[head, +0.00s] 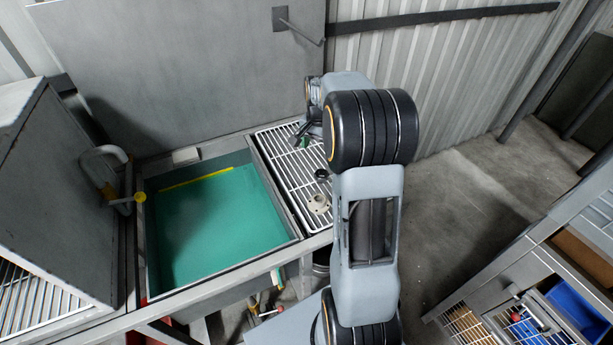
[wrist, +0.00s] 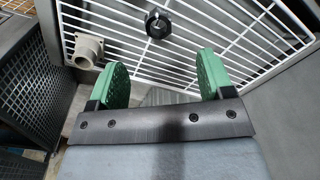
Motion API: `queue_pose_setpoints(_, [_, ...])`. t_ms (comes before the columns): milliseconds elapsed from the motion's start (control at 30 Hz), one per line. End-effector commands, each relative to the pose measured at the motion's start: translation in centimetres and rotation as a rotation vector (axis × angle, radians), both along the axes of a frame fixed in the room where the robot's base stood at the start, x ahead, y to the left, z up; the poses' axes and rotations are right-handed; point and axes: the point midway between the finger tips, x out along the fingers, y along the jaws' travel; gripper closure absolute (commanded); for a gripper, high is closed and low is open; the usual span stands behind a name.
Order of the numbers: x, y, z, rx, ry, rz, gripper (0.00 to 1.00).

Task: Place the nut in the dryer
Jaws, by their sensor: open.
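The nut, black with a round hole, lies on a white wire rack (head: 268,148). The nut (head: 322,175) is left of my arm in the head view. In the wrist view the nut (wrist: 158,23) sits beyond my fingertips, roughly centred between them. My gripper (wrist: 163,62) is open and empty, its two green pads wide apart. In the head view my gripper (head: 302,138) is partly hidden by my wrist, over the rack and behind the nut. I cannot tell which unit is the dryer.
A beige flanged fitting (head: 318,203) lies on the rack near the nut; it also shows in the wrist view (wrist: 88,48). A tank of green liquid (head: 215,215) adjoins the rack. A grey box with a handle (head: 60,185) stands left. A shelf unit with a blue bin (head: 575,300) stands right.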

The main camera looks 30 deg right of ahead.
Motion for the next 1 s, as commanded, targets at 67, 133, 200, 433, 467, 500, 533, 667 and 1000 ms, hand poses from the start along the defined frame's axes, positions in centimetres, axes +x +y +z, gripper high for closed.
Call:
queue_pose_setpoints(67, [-1.4, 2.8, 2.2, -0.017, -0.036, 0.107, 0.26])
queue_pose_setpoints(133, [-3.1, 5.6, 3.8, -0.035, -0.071, 0.226, 0.26])
queue_pose_setpoints(200, [-5.3, 8.3, 5.1, -0.055, -0.107, 0.354, 0.26])
queue_pose_setpoints(433, [-12.6, 14.6, 6.5, -0.123, -0.214, 0.723, 0.26])
queue_pose_setpoints(467, [-13.4, 15.2, 6.4, -0.131, -0.225, 0.761, 0.26])
queue_pose_setpoints(500, [-14.4, 15.8, 6.3, -0.14, -0.239, 0.809, 0.26])
queue_pose_setpoints(533, [-15.0, 16.2, 6.2, -0.147, -0.249, 0.841, 0.26])
queue_pose_setpoints(667, [-17.2, 17.4, 5.6, -0.169, -0.278, 0.945, 0.26])
queue_pose_setpoints(1000, [-15.9, 14.4, 1.7, -0.12, -0.154, 0.881, 0.21])
